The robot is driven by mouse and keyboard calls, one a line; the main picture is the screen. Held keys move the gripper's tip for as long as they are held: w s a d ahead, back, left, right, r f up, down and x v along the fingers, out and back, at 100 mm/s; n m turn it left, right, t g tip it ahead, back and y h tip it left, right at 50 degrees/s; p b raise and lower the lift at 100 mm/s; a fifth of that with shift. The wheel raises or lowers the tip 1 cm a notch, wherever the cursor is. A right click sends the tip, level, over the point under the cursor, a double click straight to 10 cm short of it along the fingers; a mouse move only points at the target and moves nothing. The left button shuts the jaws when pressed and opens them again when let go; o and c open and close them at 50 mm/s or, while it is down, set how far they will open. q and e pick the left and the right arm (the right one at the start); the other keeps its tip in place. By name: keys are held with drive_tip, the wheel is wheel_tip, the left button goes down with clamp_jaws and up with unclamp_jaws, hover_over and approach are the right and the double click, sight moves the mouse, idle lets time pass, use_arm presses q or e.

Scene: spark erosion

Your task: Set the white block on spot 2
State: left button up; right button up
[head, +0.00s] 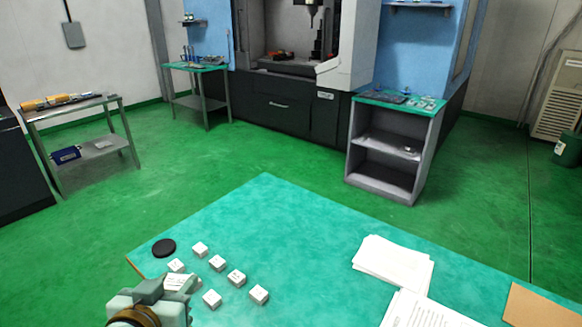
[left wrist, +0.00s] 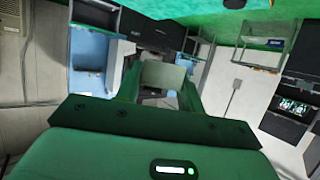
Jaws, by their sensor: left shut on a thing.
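My left gripper (head: 180,286) is at the lower left of the head view, over the near left part of the teal table (head: 300,240). It is shut on a pale block (left wrist: 162,75), which shows between its two fingers in the left wrist view. In the head view a white face of this block (head: 176,281) shows at the fingertips. Several small white cubes (head: 217,263) stand on the table just beyond and right of the gripper, with faint marks on them too small to read. I cannot make out which place is spot 2. My right gripper is not in view.
A black disc (head: 164,248) lies near the table's left corner; it also shows at the top of the left wrist view (left wrist: 235,4). Paper stacks (head: 393,264) and a brown folder (head: 540,306) lie at the right. The table's middle is clear.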

use_arm(q)
drive_tip(key=shift+a+r+n+y, duration=0.15)
drive_tip(key=shift+r+y, duration=0.1)
drive_tip(key=shift+r, duration=0.25)
drive_tip(key=shift+a+r+n+y, duration=0.15)
drive_tip(key=shift+r+y, duration=0.1)
drive_tip(key=shift+r, duration=0.2)
drive_tip(key=shift+f, duration=0.15)
drive_tip(key=s+d+f+m+g+h, duration=0.2)
drive_tip(key=d+f+m+h, duration=0.5)
drive_tip(key=f, duration=0.8)
drive_tip(key=s+d+h, duration=0.1)
drive_tip(key=d, duration=0.2)
drive_tip(key=shift+s+m+g, duration=0.2)
drive_tip(key=shift+m+g, duration=0.1)
drive_tip(key=shift+g, duration=0.1)
drive_tip(key=shift+a, duration=0.1)
